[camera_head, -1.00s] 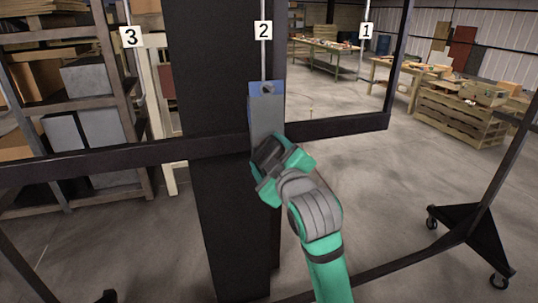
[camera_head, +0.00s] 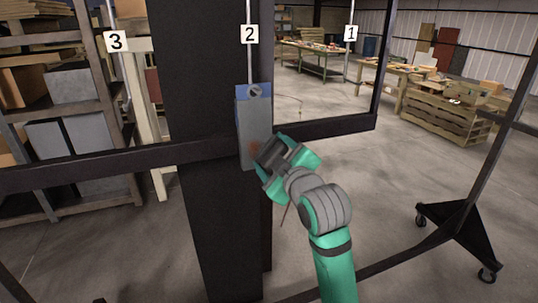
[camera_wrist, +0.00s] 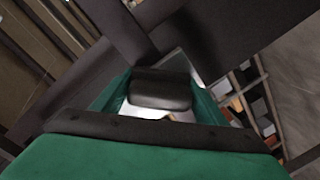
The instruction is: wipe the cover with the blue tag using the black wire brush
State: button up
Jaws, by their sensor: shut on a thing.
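The cover (camera_head: 252,125) is a grey panel with a blue tag (camera_head: 254,95) at its top, hanging upright below label 2. A brownish patch shows on its lower right face. My green gripper (camera_head: 275,165) is at the cover's lower right edge, shut on the black wire brush (camera_wrist: 160,88). In the head view the brush is a dark block between the fingers; I cannot tell whether it touches the cover. The wrist view shows the brush across the fingers, with a pale strip of the cover (camera_wrist: 182,64) behind it. The bristles are hidden.
A black post (camera_head: 205,130) stands behind the cover, and a dark horizontal bar (camera_head: 330,127) crosses there. Labels 3 (camera_head: 116,42) and 1 (camera_head: 351,33) hang at either side. Shelves with boxes stand left. A wheeled frame foot (camera_head: 460,235) is at right.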

aim_at(265, 166)
jog(key=shift+a, duration=0.2)
jog(key=shift+s+a, duration=0.25)
jog(key=shift+a, duration=0.7)
jog(key=shift+s+a, duration=0.2)
jog(key=shift+a, duration=0.75)
jog(key=shift+c, duration=0.3)
jog(key=shift+v, duration=3.05)
jog(key=shift+s+d, duration=0.1)
jog(key=shift+d, duration=0.05)
jog(key=shift+v, duration=1.35)
